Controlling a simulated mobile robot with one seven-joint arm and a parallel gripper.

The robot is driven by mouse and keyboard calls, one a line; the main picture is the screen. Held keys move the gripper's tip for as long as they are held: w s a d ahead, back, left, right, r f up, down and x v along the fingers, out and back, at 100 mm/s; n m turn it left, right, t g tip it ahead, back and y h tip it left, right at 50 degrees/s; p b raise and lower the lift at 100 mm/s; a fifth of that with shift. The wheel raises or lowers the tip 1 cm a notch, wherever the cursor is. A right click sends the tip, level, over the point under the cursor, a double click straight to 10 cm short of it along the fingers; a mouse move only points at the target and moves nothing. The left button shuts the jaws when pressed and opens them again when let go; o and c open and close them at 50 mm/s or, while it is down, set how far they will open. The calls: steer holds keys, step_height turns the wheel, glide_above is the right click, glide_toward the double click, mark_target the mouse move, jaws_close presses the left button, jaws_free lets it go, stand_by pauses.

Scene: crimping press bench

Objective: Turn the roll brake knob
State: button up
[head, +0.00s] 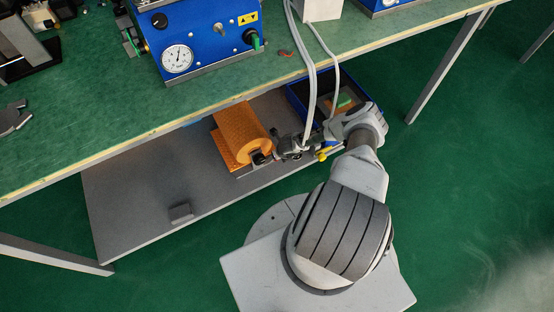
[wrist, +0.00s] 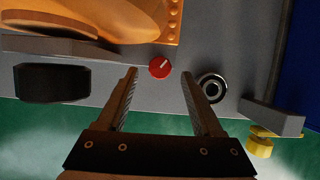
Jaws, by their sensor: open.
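A small round red knob (wrist: 159,67) with a white pointer line shows in the wrist view, on a grey surface below the orange roll (wrist: 90,18). It looks like the roll brake knob. My gripper (wrist: 158,78) is open, its two fingers apart on either side of the knob in the picture, with nothing between them. I cannot tell how far the fingertips are from the knob. In the head view the orange roll (head: 241,129) lies on the lower shelf and my gripper (head: 278,152) is by its near right end. The red knob is hidden there.
A black block (wrist: 52,82) and a metal ring with a dark centre (wrist: 211,86) flank the knob. A yellow part (wrist: 260,140) is lower right. A blue bin (head: 297,100) stands right of the roll under the green bench (head: 110,95). Grey hoses (head: 309,75) hang near my arm. The shelf's left is mostly clear.

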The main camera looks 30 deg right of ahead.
steer(key=shift+b+x, duration=0.4)
steer(key=shift+x, duration=0.8)
jaws_close()
